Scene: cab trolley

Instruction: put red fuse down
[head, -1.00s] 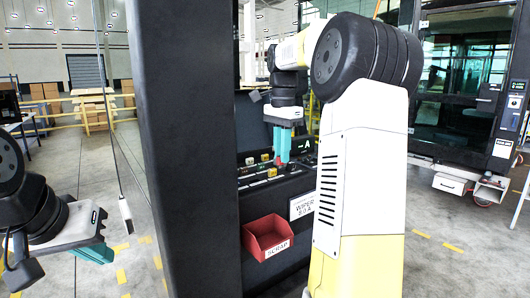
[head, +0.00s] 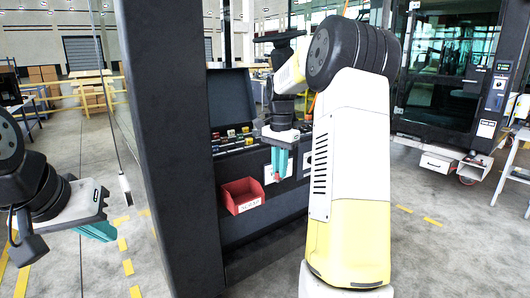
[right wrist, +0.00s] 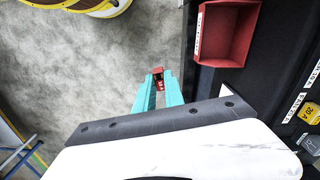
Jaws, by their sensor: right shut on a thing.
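The red fuse (right wrist: 158,78) is held between the tips of my right gripper (right wrist: 157,85) in the right wrist view. Bare floor shows below it there. In the head view my right gripper (head: 277,172) points down, to the right of the red scrap bin (head: 241,193) and in front of the dark panel. The bin also shows in the right wrist view (right wrist: 232,61), to the right of the gripper and apart from it. My left gripper (head: 100,232) is at the far left, away from the panel; its jaw gap is not clear.
A dark pillar (head: 165,120) stands between my two arms. The panel's fuse row (head: 232,137) lies above the scrap bin, with an open lid (head: 232,100) behind. A yellow fuse (right wrist: 312,112) is at the right wrist view's edge.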

